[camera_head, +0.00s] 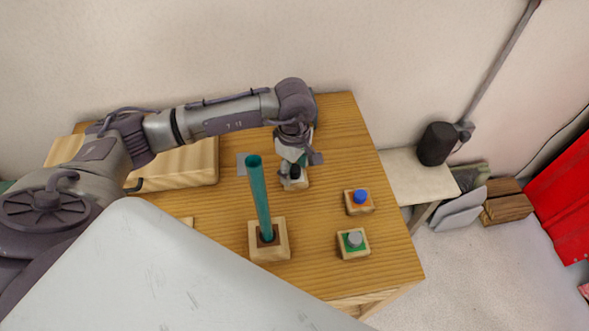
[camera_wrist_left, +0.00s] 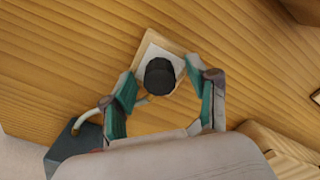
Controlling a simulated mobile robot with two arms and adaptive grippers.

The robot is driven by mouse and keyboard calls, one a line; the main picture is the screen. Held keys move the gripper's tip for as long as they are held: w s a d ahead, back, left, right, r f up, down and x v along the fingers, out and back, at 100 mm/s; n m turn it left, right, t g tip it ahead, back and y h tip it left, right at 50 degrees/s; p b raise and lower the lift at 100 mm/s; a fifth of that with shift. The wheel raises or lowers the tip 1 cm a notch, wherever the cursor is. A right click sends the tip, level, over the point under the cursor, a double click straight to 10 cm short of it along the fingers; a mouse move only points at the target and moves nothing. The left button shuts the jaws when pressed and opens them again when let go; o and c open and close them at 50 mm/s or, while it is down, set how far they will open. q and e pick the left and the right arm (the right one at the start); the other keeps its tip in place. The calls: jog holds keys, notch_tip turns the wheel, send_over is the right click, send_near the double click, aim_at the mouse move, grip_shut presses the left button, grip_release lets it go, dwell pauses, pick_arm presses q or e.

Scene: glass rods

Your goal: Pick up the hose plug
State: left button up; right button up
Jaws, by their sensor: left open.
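A black round plug (camera_wrist_left: 159,76) stands on a white-topped wooden block (camera_wrist_left: 149,46) in the left wrist view. It also shows in the head view (camera_head: 295,172), partly covered by my gripper; I take it as the hose plug. My left gripper (camera_wrist_left: 165,84) is open, its teal-padded fingers on either side of the plug. I cannot tell if they touch it. In the head view my left gripper (camera_head: 292,168) points down over the block. My right gripper is not in view.
A tall teal tube (camera_head: 260,200) stands in a wooden block near the gripper. Blocks with a blue knob (camera_head: 361,197) and a grey knob (camera_head: 354,240) stand to the right. A wooden box (camera_head: 190,165) lies at the left. The table's (camera_head: 345,120) back right is clear.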

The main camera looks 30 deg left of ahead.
pick_arm(q)
grip_shut()
